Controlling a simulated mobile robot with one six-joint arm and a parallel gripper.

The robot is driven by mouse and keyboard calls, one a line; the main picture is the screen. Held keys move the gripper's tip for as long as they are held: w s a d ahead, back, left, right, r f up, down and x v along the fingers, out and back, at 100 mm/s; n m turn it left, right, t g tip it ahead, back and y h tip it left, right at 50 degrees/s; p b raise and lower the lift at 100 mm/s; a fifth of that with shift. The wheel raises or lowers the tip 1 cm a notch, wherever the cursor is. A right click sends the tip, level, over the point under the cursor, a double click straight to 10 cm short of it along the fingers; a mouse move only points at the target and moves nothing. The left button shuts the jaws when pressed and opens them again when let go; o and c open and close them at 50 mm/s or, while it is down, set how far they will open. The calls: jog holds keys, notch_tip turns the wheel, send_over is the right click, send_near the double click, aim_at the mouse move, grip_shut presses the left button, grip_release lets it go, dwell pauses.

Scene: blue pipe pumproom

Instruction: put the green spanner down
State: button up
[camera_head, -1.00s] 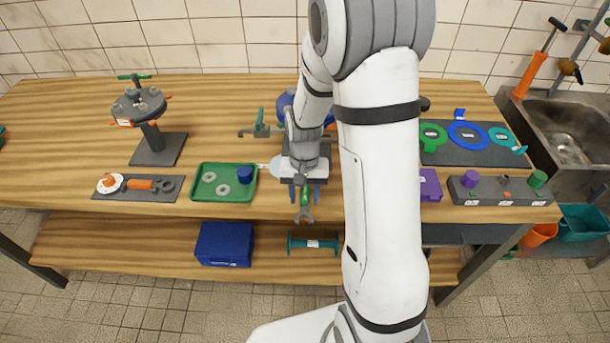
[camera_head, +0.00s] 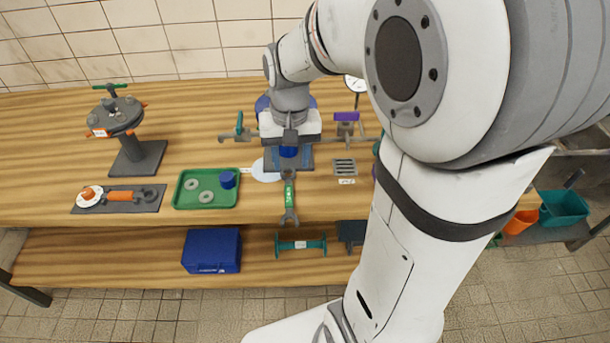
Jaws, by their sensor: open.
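The green spanner (camera_head: 289,195) has a green middle and grey ends. It appears to lie on the wooden bench (camera_head: 345,208), its open-jaw end near the front edge and its other end toward the back. My gripper (camera_head: 289,160) is open, beyond the spanner's far end in the picture. The fingers are hard to make out against the dark blue-grey parts there. I see no hold on the spanner, but whether a finger touches its far end I cannot tell.
A green tray (camera_head: 180,201) with a blue cup (camera_head: 228,179) and grey rings stands to the left. A slotted grey block (camera_head: 344,166) sits to the right. A blue case (camera_head: 211,250) and a teal spool (camera_head: 302,245) are on the lower shelf. My arm hides the bench's right side.

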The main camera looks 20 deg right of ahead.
jog(key=s+r+n+t, duration=0.2)
jog(key=s+r+t, duration=0.1)
jog(key=s, duration=0.8)
jog(key=shift+s+r, duration=0.25)
jog(key=shift+r, duration=0.25)
jog(key=shift+o, duration=0.5)
